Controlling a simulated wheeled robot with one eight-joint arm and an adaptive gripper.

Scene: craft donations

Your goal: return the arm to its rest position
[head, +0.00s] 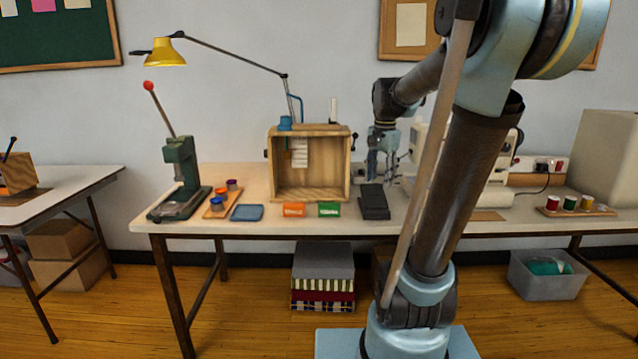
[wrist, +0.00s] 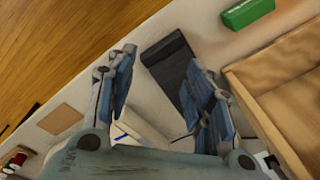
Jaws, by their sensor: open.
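My arm rises from my base at the right of centre in the head view and bends over the long table (head: 250,229). My gripper (head: 382,172) hangs fingers down above the table, right of the open wooden box (head: 345,185) and behind a dark foot-pedal-like block (head: 374,204). In the wrist view the two fingers of my gripper (wrist: 162,72) are spread apart with nothing between them. The dark block (wrist: 168,62) lies beyond the fingers there, partly hidden by one of them. The wooden box (wrist: 285,70) is at the right.
Orange (head: 293,210) and green (head: 329,210) small boxes lie before the wooden box. A green lever press (head: 181,175), a yellow lamp (head: 168,52) and a blue tray (head: 247,212) are at left. A white sewing machine (head: 500,165), partly hidden by my arm, and thread spools (head: 570,203) are at right.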

